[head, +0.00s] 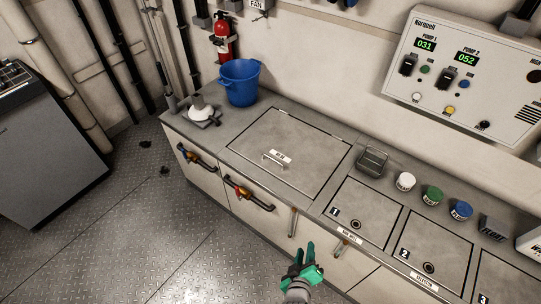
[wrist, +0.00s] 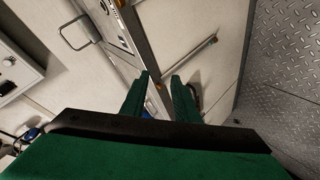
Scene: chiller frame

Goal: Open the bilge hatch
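A large grey hatch lid (head: 300,135) lies flat and closed in the counter top. It has a metal bar handle (head: 274,163) and a small white label (head: 281,156) too small to read, so I cannot confirm it is the bilge hatch. My green gripper (head: 304,252) is in front of the cabinet fronts, below and to the right of that handle, and touches nothing that I can see. In the wrist view, my gripper (wrist: 160,80) has its two fingers apart with nothing between them. A metal bar handle (wrist: 190,58) on a pale front is beyond the fingers.
Smaller numbered lids (head: 366,213) lie to the right. A blue bucket (head: 240,84) stands at the counter's back left. A grey basket (head: 373,160) and several coloured jars (head: 433,196) stand behind the numbered lids. Front handles (head: 250,197) stick out. The floor (head: 150,235) at left is mostly clear.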

